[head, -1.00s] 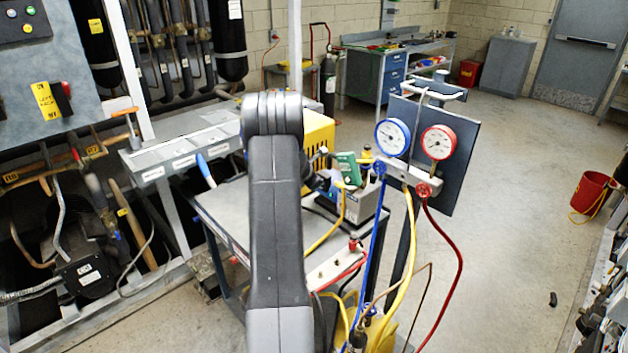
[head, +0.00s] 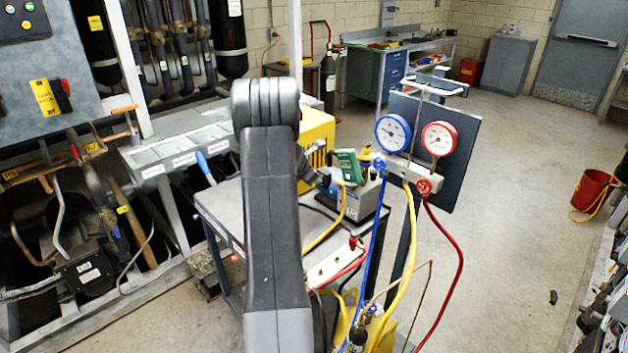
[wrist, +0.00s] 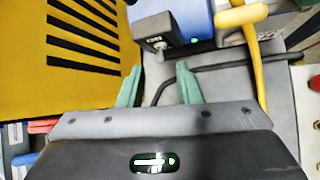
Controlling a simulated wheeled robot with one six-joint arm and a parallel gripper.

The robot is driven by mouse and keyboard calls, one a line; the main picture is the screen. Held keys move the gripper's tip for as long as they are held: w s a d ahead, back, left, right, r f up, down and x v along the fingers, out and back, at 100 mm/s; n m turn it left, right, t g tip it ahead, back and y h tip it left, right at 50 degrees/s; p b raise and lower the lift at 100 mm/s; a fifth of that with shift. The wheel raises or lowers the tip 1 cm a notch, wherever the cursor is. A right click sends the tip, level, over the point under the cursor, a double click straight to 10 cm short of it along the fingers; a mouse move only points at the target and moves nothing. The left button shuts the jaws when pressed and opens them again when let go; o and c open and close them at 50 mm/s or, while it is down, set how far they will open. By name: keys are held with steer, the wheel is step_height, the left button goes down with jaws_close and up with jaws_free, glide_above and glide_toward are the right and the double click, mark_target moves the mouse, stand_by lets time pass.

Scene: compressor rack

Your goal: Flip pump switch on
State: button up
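My gripper (wrist: 158,92) shows in the wrist view as two green fingers spread apart, with nothing between them. Just beyond the fingertips is the pump, with a blue body (wrist: 180,15) and a dark box (wrist: 158,58) at its near end. A small grey part with pale marks sits on that box; I cannot tell whether it is the switch or how it is set. The fingers look apart from the box.
A yellow machine with black vents (wrist: 85,55) stands close on the left. A yellow hose (wrist: 255,65) and a black cable (wrist: 230,63) run on the right. In the head view, a gauge manifold (head: 408,170) with hanging hoses stands right of the cart (head: 222,206).

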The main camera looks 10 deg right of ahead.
steer(key=v, duration=1)
steer(key=shift+b, duration=0.35)
steer(key=p+x, duration=0.1)
steer(key=x, duration=1.2)
steer(key=shift+w+f, duration=0.2)
steer(key=shift+f, duration=0.05)
steer(key=shift+d+r, duration=0.1)
steer(key=b+v, duration=0.1)
steer(key=v, duration=1.3)
steer(key=b+x, duration=0.3)
steer(key=x, duration=1.1)
steer(key=shift+f, duration=0.45)
